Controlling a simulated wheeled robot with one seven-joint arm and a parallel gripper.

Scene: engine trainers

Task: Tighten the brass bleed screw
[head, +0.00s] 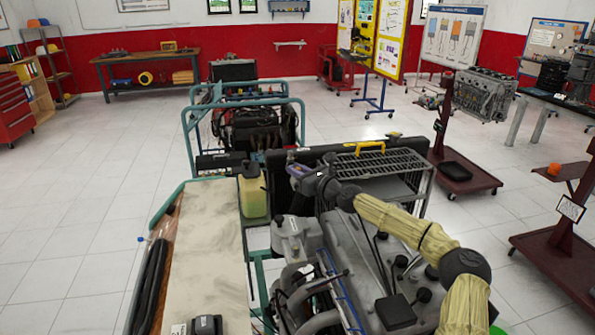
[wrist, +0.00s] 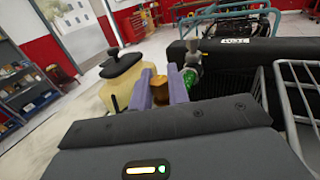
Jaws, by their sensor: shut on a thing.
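The brass bleed screw (wrist: 160,92) shows in the wrist view as a small brass-coloured piece between the two purple fingers of my gripper (wrist: 160,90). The fingers are shut on its sides. In the head view my gripper (head: 297,171) is at the end of the arm, above the near engine trainer and beside the radiator's black top. The screw cannot be made out there, and its lower part is hidden in the wrist view behind the grey gripper body.
A yellowish tank (head: 253,192) stands left of my gripper; its black cap (wrist: 125,60) shows in the wrist view. A green part (wrist: 191,80) sits close right of the fingers. A wire rack (head: 375,165) lies right of the gripper. Open floor (head: 90,200) is at left.

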